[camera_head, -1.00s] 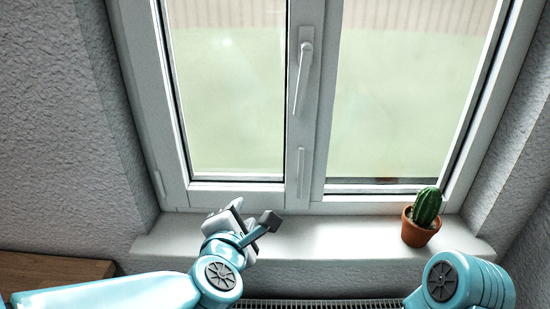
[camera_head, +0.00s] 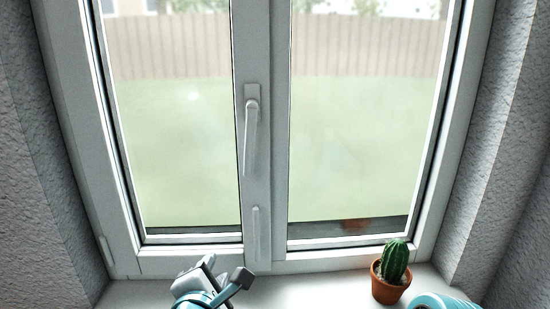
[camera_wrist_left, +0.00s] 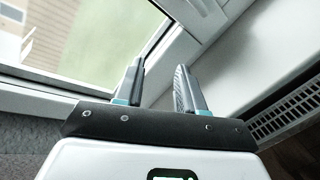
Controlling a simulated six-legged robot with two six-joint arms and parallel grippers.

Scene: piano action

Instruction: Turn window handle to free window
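The white window handle (camera_head: 251,135) is on the middle frame between the two panes in the head view. Its lever hangs almost straight down, and the window (camera_head: 186,150) looks closed. My left gripper (camera_head: 206,266) is low in the head view, by the sill, below and left of the handle and well apart from it. In the left wrist view its two fingers (camera_wrist_left: 160,72) stand apart with nothing between them. My right gripper is out of view; only a bit of my right arm shows at the bottom right.
A potted cactus (camera_head: 392,272) stands on the right part of the white sill (camera_head: 310,291). A slim white fitting (camera_head: 256,232) is on the frame below the handle. Textured walls flank the window. A radiator grille (camera_wrist_left: 290,112) shows in the left wrist view. The space before the panes is clear.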

